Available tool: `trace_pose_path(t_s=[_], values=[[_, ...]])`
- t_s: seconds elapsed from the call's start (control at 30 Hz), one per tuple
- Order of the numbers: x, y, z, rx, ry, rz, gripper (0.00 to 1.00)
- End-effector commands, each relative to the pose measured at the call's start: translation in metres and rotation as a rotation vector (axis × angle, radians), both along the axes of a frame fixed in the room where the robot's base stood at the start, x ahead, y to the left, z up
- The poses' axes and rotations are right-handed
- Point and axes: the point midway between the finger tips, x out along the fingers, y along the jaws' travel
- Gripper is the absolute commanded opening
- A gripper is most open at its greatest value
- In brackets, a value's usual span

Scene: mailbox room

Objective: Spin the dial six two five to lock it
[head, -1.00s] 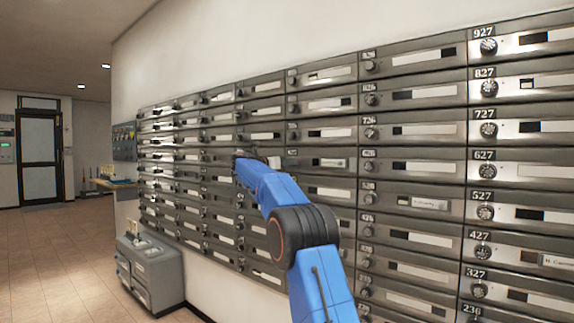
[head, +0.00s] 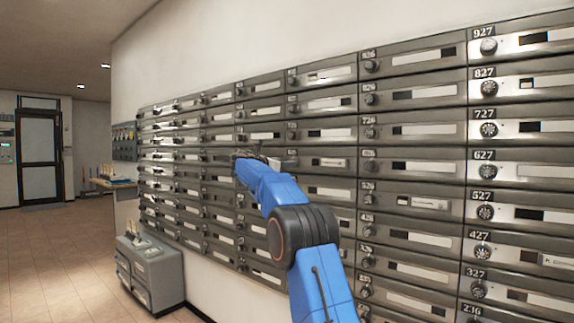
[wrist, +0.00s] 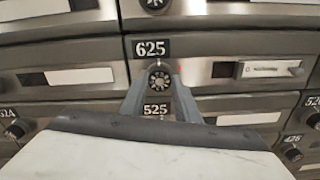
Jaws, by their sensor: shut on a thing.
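The mailbox dial (wrist: 159,80) under the 625 plate (wrist: 151,48) is a dark round knob with pale marks, seen in the wrist view. My gripper (wrist: 158,74) is shut on this dial, one finger on each side of it. The box door of 625 (wrist: 210,74) looks closed, with a dark window and a name slip to the right of the dial. In the head view my gripper (head: 245,157) is at the mailbox wall, and my blue arm hides the dial there.
The mailbox wall (head: 415,140) runs along the right with many similar dials. A grey cabinet (head: 150,272) stands on the floor at lower left. The tiled floor at left is clear.

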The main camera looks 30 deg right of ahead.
Motion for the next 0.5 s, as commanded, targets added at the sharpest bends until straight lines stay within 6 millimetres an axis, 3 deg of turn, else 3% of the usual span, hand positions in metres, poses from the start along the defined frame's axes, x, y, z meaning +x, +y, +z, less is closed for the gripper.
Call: trace_pose_path(t_s=[0.5], values=[[-0.0012, -0.0003, -0.0004, 0.165, -0.462, 0.0, 0.07]])
